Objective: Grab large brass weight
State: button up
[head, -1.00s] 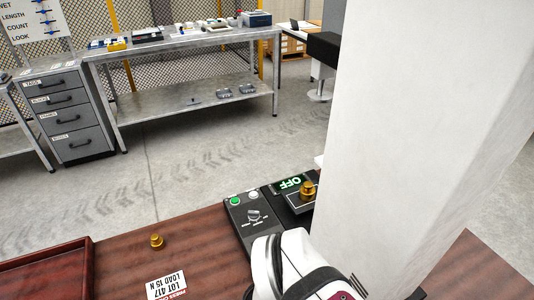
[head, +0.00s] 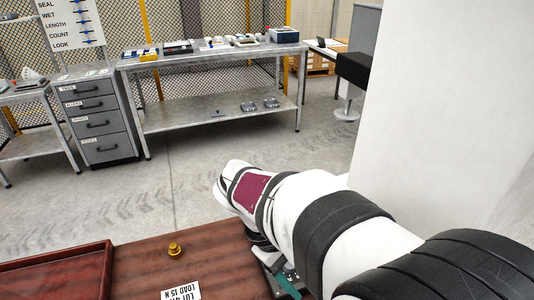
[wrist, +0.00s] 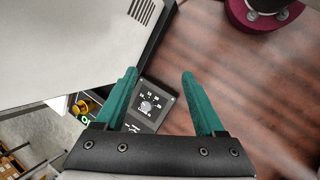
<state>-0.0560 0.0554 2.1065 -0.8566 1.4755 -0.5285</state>
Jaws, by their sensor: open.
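A large brass weight (wrist: 84,107) shows at the left of the wrist view, beside a lit green display (wrist: 86,120); the arm hides it in the head view. My gripper (wrist: 158,75) is open and empty. Its teal fingers stand over a dark wood tabletop and a black box with a dial (wrist: 150,105), with the weight outside the left finger. A smaller brass weight (head: 175,250) stands upright on the wood table in the head view. One teal finger (head: 289,283) shows there at the bottom, below my white arm.
A red-brown tray (head: 60,268) and a white load label (head: 180,291) are on the table (head: 135,285). A white column (head: 445,110) fills the right. A maroon round base (wrist: 262,12) stands at the wrist view's top right. A metal bench (head: 215,58) is far behind.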

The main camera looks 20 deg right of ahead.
jog(key=w+d+f+n+t+h, duration=0.1)
jog(key=w+d+f+n+h, duration=0.15)
jog(key=w+n, duration=0.35)
jog(key=w+d+f+n+t+h, duration=0.1)
jog(key=w+d+f+n+h, duration=0.2)
jog(key=w, duration=0.6)
jog(key=w+d+f+n+t+h, duration=0.1)
jog(key=w+n+h, duration=0.2)
jog(key=w+n, duration=0.35)
jog(key=shift+m, duration=0.35)
jog(key=x, duration=1)
jog(key=shift+w+d, duration=0.1)
jog(key=shift+w, duration=0.15)
jog(key=x, duration=0.6)
jog(key=shift+w+f, duration=0.15)
jog(key=shift+f, duration=0.15)
jog(key=shift+a, duration=0.25)
grip_shut()
